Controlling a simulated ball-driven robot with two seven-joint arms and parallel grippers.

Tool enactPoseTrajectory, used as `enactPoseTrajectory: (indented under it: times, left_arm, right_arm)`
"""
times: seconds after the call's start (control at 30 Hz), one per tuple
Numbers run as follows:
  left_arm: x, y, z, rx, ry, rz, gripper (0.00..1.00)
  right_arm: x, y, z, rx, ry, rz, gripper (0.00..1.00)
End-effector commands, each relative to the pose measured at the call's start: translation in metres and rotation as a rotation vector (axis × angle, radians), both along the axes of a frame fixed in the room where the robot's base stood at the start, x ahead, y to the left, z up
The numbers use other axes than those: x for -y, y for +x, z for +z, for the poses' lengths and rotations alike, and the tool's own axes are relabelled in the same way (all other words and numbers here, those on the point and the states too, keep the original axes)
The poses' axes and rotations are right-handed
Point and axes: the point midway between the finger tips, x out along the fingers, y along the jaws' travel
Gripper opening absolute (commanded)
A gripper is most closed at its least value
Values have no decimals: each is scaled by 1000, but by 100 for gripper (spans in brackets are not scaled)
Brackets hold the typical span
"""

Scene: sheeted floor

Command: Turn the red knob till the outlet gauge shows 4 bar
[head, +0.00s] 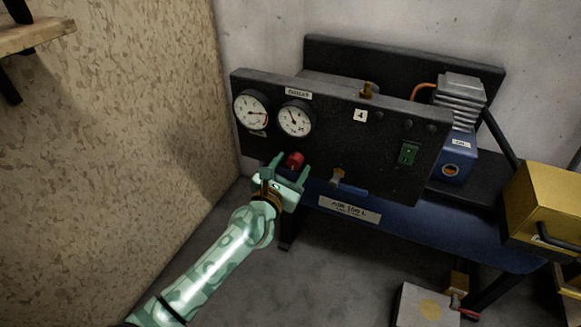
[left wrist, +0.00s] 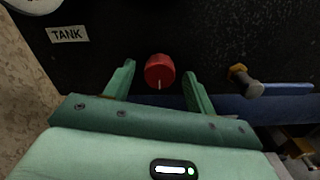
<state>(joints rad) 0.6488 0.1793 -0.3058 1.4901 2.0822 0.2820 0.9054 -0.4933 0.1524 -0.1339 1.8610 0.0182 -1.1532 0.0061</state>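The red knob (head: 295,159) sits low on the dark panel (head: 385,165), below the outlet gauge (head: 295,119), which is the right one of two round dials. The outlet gauge's needle shows, but I cannot read its value. My left gripper (head: 288,168) is in front of the knob, its two green fingers open to either side. In the left wrist view the knob (left wrist: 159,70) lies between the fingertips with gaps on both sides, and its white mark points down. My right gripper is not in view.
The tank gauge (head: 251,110) is left of the outlet gauge. A green switch (head: 408,153) is further right. A tan wall (head: 120,130) stands close on the left.

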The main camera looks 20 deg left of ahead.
Motion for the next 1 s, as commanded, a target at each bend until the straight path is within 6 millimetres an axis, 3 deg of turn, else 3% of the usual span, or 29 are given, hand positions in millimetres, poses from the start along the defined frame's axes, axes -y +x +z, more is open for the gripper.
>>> enactPoseTrajectory:
  times: [0.17, 0.27, 0.37, 0.53, 0.67, 0.8, 1.0]
  left_arm:
    - [0, -3, 1, 1, -1, 0, 55]
    - [0, -13, 2, 0, -2, 0, 55]
    - [-2, -30, 4, 1, -1, 1, 55]
    - [-4, -78, 4, 1, -2, 0, 55]
    - [-7, -113, 2, -1, -1, 1, 55]
    - [-8, -141, 0, -2, -1, 0, 55]
    - [-9, -161, -1, -2, -1, 0, 55]
  right_arm:
    - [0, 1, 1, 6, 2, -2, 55]
    - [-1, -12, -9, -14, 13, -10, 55]
    - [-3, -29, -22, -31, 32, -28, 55]
    - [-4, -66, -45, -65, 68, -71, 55]
    - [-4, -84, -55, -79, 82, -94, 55]
    - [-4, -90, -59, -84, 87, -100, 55]
    - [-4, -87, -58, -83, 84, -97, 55]
